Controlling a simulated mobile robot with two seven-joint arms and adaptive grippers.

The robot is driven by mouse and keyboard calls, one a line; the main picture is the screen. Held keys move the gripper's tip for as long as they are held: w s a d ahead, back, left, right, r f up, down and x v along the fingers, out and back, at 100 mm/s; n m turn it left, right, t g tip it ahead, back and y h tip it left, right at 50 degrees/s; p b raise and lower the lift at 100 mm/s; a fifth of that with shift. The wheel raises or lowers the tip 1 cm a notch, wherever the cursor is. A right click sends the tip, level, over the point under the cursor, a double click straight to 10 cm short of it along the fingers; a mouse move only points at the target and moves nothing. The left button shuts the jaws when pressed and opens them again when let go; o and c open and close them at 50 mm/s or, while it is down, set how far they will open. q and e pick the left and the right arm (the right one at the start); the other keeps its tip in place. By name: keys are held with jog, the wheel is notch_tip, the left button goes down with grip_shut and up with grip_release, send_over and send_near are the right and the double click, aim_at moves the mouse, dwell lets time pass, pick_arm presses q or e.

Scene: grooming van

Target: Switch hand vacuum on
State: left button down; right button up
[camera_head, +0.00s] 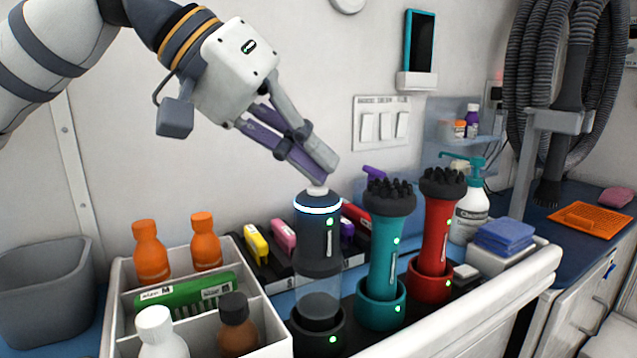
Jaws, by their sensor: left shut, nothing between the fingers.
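The hand vacuum (318,245) stands upright in a dark dock (317,336) at the middle front. It has a dark body, a clear lower section, a lit white ring near its top and a pale button (317,190) on top. A small green light shows on the dock. My left gripper (326,172) is shut and empty, pointing down to the right, with its fingertips right at the button. I cannot tell for sure whether they touch it. My right gripper is not in view.
A teal brush tool (385,250) and a red one (437,230) stand in docks just right of the vacuum. A white caddy (272,308) with bottles is at left, beside a grey bin (45,290). A white rail (470,310) runs along the front. The wall is close behind.

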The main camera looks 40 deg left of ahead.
pick_arm(q)
jog(key=shift+r, duration=0.1)
jog(key=shift+r, duration=0.5)
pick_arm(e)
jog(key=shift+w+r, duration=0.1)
pick_arm(q)
notch_tip(320, 180, up, 6)
jog(key=p, duration=0.3)
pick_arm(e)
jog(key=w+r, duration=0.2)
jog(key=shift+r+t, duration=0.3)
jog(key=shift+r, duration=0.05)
